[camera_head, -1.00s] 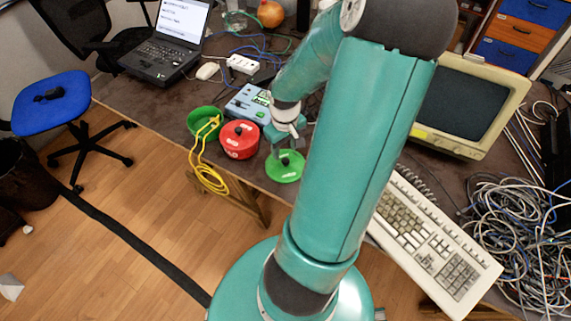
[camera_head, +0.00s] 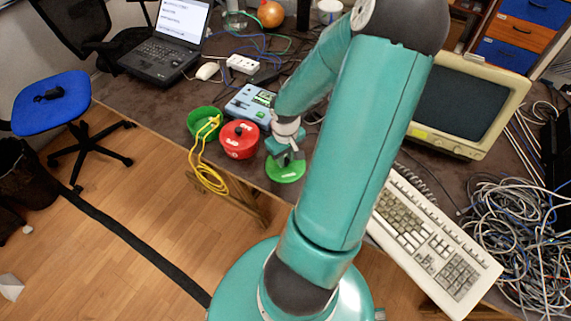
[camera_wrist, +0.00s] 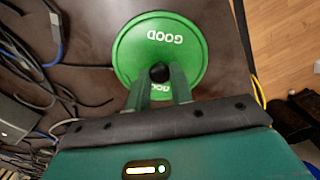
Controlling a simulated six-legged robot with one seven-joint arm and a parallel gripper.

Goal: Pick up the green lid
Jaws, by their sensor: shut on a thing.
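The green lid (camera_head: 286,172) lies flat on the dark table near its front edge. In the wrist view the lid (camera_wrist: 195,50) is a round disc with white "GOOD" lettering and a black knob (camera_wrist: 160,72) at its middle. My gripper (camera_head: 284,159) is right over the lid, and in the wrist view its two fingers (camera_wrist: 161,84) are closed in around the knob. The fingers hide part of the lid's near side. A gap between lid and table cannot be made out.
A red lidded pot (camera_head: 238,140) stands just left of the lid. A green open pot (camera_head: 203,121) with yellow cable (camera_head: 207,177) over its rim is farther left. A blue-grey device (camera_head: 250,103) sits behind. The keyboard (camera_head: 425,230) and monitor (camera_head: 465,105) are at right.

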